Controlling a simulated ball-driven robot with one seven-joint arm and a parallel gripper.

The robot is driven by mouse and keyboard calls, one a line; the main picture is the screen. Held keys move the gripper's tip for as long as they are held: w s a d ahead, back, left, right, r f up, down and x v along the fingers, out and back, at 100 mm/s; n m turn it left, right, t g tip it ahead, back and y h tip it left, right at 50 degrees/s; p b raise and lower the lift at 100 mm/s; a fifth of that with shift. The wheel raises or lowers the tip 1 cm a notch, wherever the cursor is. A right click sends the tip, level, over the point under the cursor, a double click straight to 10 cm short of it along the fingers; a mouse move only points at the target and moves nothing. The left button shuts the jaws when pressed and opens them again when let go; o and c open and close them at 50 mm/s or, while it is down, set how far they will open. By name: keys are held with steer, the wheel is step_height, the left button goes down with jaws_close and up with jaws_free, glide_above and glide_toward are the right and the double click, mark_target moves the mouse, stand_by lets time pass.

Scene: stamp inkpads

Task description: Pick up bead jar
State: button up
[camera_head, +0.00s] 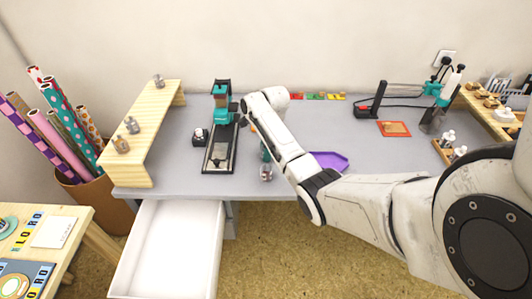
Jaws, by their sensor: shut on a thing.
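A small clear-and-grey jar (266,172), which looks like the bead jar, is at the front edge of the grey desk, just left of my forearm. My gripper (265,158) points down beside the forearm and is mostly hidden by it. It appears to be shut on the jar's top. The picture is too small to show the fingers or whether the jar is clear of the desk. Similar small jars (121,145) stand on the wooden riser at the left.
A purple tray (329,160) lies right of my forearm. A white drawer (168,245) is open below the desk. An orange-red pad (394,129) lies at the right.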

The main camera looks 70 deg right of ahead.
steer(key=shift+c, duration=1)
steer(key=shift+r, duration=0.15)
steer(key=shift+r, duration=0.6)
steer(key=s+a+r+p, duration=0.3)
steer(key=r, duration=0.1)
steer(key=s+a+r+p, duration=0.2)
steer(key=s+r+p, duration=0.1)
steer(key=s, duration=0.1)
steer(key=s+a+r+p, duration=0.3)
steer(key=s+r+p, duration=0.1)
steer(key=shift+a+r, duration=0.3)
steer(key=shift+f, duration=0.1)
